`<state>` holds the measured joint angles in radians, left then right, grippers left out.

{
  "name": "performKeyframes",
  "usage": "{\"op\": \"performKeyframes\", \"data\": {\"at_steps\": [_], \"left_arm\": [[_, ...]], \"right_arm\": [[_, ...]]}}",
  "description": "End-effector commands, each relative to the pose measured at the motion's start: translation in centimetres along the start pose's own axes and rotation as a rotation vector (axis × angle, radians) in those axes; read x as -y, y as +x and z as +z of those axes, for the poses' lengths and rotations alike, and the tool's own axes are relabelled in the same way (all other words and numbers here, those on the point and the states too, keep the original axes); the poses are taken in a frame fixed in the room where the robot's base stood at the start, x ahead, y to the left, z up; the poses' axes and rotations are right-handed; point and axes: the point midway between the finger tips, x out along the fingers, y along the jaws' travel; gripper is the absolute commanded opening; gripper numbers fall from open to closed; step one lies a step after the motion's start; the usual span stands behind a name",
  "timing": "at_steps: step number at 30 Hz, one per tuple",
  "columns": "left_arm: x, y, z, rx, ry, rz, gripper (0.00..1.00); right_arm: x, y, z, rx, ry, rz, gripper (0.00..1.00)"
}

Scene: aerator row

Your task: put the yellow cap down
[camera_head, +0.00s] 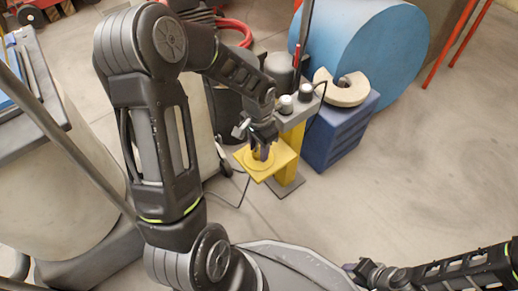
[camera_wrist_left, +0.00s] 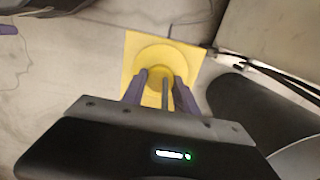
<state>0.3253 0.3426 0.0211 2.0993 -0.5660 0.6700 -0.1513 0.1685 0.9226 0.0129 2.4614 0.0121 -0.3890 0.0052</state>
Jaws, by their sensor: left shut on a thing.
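The yellow cap (camera_head: 284,156) is a square plate with a round raised middle. It shows in the head view just left of a yellow post. My left gripper (camera_head: 262,153) points down at its middle and is shut on it. In the left wrist view the yellow cap (camera_wrist_left: 188,57) lies beyond the fingertips (camera_wrist_left: 160,92), which meet its round middle. The gripped part is partly hidden by the fingers. I cannot tell how high the cap is above the floor. My right gripper (camera_head: 362,270) is low at the bottom right, away from the cap, its jaws unclear.
The yellow post (camera_head: 292,138) carries a grey top (camera_head: 293,117) with knobs and stands on a grey foot plate (camera_head: 286,186). Right of it is a blue box (camera_head: 345,133) bearing a beige ring (camera_head: 341,95). A large blue drum (camera_head: 375,40) stands behind. The floor at right is clear.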

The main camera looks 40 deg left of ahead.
Motion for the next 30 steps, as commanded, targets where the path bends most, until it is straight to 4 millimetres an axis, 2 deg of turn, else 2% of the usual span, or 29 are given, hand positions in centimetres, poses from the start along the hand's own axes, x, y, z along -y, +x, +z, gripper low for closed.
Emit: {"op": "performKeyframes", "data": {"at_steps": [4, 5, 12, 23, 26, 30], "left_arm": [[0.0, 0.3, 0.0, 0.000, 0.000, 0.000, 0.00], [0.0, 0.3, 0.0, 0.000, 0.000, 0.000, 0.36], [0.0, 0.2, 0.0, 0.000, 0.000, 0.000, 0.56], [0.0, -0.2, 0.0, -0.001, 0.000, 0.000, 0.57], [0.0, -1.2, -0.1, -0.002, 0.001, -0.001, 0.57], [0.0, -3.6, -0.1, -0.003, 0.000, -0.001, 0.57]], "right_arm": [[-0.1, 0.2, 0.0, 0.000, 0.000, 0.000, 0.36], [-0.1, 0.2, 0.0, 0.000, 0.000, 0.000, 0.36], [-0.1, 0.1, 0.0, 0.000, 0.000, 0.000, 0.36], [0.1, -0.2, 0.0, 0.001, 0.000, 0.000, 0.36], [0.2, -0.6, 0.1, 0.001, 0.000, 0.001, 0.36], [0.6, -1.6, 0.2, 0.003, -0.001, 0.003, 0.36]]}}
